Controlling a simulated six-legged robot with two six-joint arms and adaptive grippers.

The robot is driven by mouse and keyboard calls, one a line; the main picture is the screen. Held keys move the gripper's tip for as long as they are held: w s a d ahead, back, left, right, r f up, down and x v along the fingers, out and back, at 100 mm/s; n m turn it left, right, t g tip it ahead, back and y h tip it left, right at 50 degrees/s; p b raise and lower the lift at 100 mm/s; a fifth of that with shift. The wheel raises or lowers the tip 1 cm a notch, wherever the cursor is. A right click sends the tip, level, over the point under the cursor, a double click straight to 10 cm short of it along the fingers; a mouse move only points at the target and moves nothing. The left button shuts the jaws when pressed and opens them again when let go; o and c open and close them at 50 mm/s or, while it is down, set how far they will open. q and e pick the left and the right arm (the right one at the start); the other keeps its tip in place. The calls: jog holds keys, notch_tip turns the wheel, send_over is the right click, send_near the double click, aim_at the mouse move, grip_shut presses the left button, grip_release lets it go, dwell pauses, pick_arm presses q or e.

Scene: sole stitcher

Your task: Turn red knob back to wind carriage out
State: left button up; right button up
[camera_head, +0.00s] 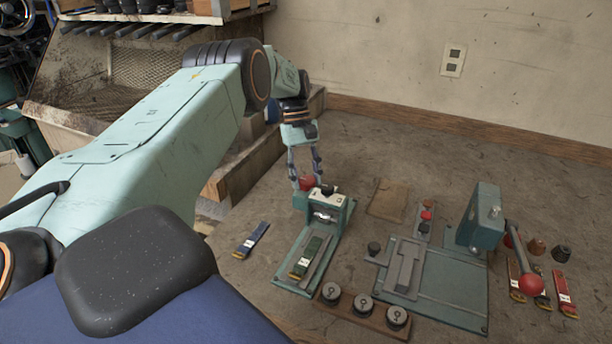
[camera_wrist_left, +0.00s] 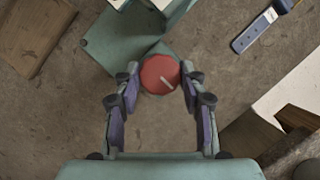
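The red knob (camera_head: 306,183) is at the back of a small green machine (camera_head: 328,208). My left gripper (camera_head: 305,172) reaches down over the knob from behind. In the left wrist view the knob (camera_wrist_left: 160,75) is a red disc with a pale line slanting to the lower right. The left gripper's fingertips (camera_wrist_left: 160,74) are at its two sides and look to touch its rim. A carriage (camera_head: 320,262) with a dark green strip lies on the machine's base plate, in front of its head. My right gripper is not in view.
A blue strip (camera_head: 251,240) lies left of the machine. A larger green machine (camera_head: 481,218) with a red-balled lever (camera_head: 530,285) stands right. A brown board (camera_head: 388,199) lies behind.

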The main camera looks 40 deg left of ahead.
pick_arm(q)
jog(key=o, duration=0.4)
jog(key=shift+o, duration=0.2)
jog(key=shift+r, duration=0.1)
jog(key=v, duration=0.7)
jog(key=shift+r, duration=0.15)
dwell(0.5)
